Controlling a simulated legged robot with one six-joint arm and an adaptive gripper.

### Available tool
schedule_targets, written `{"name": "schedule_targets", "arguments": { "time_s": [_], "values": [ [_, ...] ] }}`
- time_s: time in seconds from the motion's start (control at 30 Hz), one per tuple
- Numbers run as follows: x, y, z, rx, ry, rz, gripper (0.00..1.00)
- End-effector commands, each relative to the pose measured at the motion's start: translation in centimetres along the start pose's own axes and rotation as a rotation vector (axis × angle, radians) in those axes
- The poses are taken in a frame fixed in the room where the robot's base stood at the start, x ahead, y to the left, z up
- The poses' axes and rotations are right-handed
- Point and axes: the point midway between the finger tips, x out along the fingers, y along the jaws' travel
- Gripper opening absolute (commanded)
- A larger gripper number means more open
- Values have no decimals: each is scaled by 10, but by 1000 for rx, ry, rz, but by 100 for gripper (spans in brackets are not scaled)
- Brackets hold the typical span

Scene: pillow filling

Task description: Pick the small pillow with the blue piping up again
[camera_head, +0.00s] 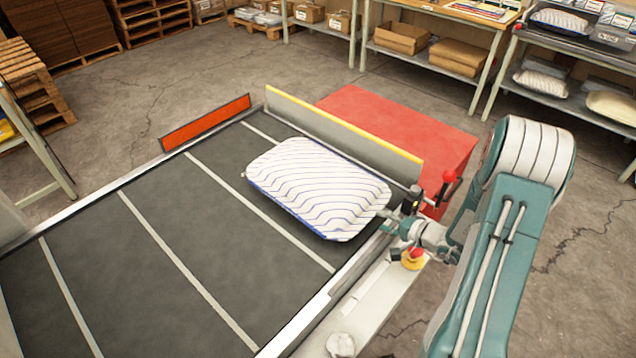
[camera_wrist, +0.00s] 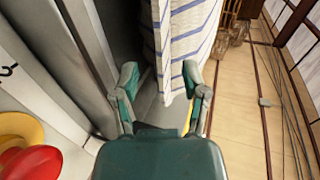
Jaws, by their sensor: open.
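The small pillow (camera_head: 318,187) is white with thin blue stripes and blue piping along its lower edge. It lies on the dark belt (camera_head: 150,270), near its far right end beside the low wall. My gripper (camera_head: 402,216) is at the pillow's right end, by the near rail. In the wrist view my gripper (camera_wrist: 160,85) is open, and the striped pillow (camera_wrist: 183,40) reaches down to the space between its fingers. I cannot tell whether the fingers touch the cloth.
A grey wall with a yellow top edge (camera_head: 345,133) closes the belt's far side, with a red block (camera_head: 400,125) behind it. An orange-red board (camera_head: 206,122) stands at the belt's edge. A yellow-and-red button (camera_head: 413,259) sits on the near rail by my gripper.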

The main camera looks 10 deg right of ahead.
Motion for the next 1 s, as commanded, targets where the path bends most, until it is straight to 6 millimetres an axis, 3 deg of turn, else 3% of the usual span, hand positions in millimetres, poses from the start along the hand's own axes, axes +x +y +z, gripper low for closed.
{"name": "schedule_targets", "arguments": {
  "time_s": [0.4, 0.87, 0.9, 1.0],
  "values": [
    [41, -1, 0, -1, -2, 0, 57],
    [48, -1, 0, 0, 1, 0, 57],
    [48, -1, 0, 0, 1, 0, 39],
    [48, -1, 0, 0, 1, 0, 0]
  ]
}}
